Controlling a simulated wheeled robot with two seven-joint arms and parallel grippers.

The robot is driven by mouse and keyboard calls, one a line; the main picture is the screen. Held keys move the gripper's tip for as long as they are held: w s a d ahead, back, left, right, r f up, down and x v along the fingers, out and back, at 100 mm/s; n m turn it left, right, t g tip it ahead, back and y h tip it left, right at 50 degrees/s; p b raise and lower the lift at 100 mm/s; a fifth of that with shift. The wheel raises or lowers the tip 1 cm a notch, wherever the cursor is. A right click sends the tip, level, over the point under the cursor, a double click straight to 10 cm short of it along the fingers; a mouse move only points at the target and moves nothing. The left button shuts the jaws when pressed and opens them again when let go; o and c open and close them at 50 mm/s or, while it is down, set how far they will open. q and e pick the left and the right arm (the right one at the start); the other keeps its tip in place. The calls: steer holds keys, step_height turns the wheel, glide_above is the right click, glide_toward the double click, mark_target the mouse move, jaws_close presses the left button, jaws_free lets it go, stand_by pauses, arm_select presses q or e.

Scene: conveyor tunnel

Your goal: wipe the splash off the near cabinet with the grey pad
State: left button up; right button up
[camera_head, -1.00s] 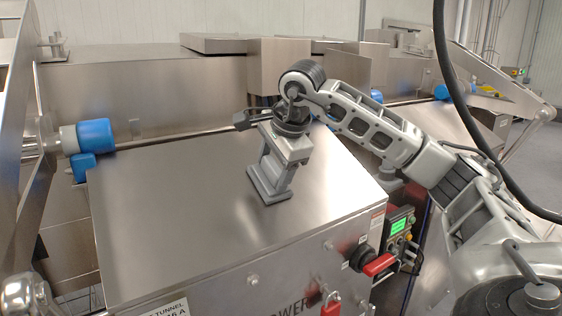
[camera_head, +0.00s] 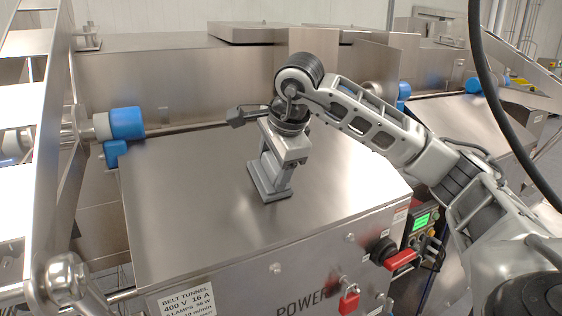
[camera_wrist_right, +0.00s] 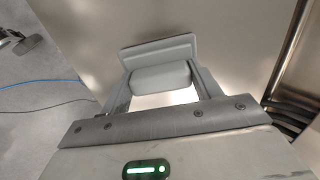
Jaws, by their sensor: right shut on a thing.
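The near cabinet (camera_head: 190,215) is a brushed-steel box with a broad sloping top. My right gripper (camera_head: 277,168) is over the middle of that top, pointing down. It is shut on the handle of the grey pad (camera_head: 268,191). The pad appears to rest on or very close to the steel; contact is hard to tell. In the right wrist view the pad (camera_wrist_right: 158,52) and its rounded handle show between the two fingers of the gripper (camera_wrist_right: 162,84). I see no clear splash on the visible top; the pad and arm hide part of it. My left gripper is out of view.
Blue-capped rollers (camera_head: 126,123) stand at the cabinet's far left corner. A steel tunnel housing (camera_head: 180,85) rises behind. The front carries a red switch handle (camera_head: 400,259), a red padlock (camera_head: 349,299) and a green-lit panel (camera_head: 421,222). A black cable (camera_head: 490,105) hangs at right.

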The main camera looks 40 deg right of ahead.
steer(key=shift+w+a, duration=0.25)
steer(key=shift+a, duration=0.65)
steer(key=shift+w+a, duration=0.2)
steer(key=shift+a, duration=0.7)
steer(key=shift+w+a+f, duration=0.1)
steer(key=shift+w+a, duration=0.15)
steer(key=shift+a, duration=0.65)
steer(key=shift+w+a, duration=0.2)
steer(key=shift+a, duration=0.7)
steer(key=shift+s+a+r, duration=0.1)
steer(key=shift+s+r, duration=0.1)
steer(key=shift+r, duration=0.45)
steer(key=shift+v, duration=2.35)
steer(key=shift+v, duration=1.45)
steer(key=shift+s, duration=0.1)
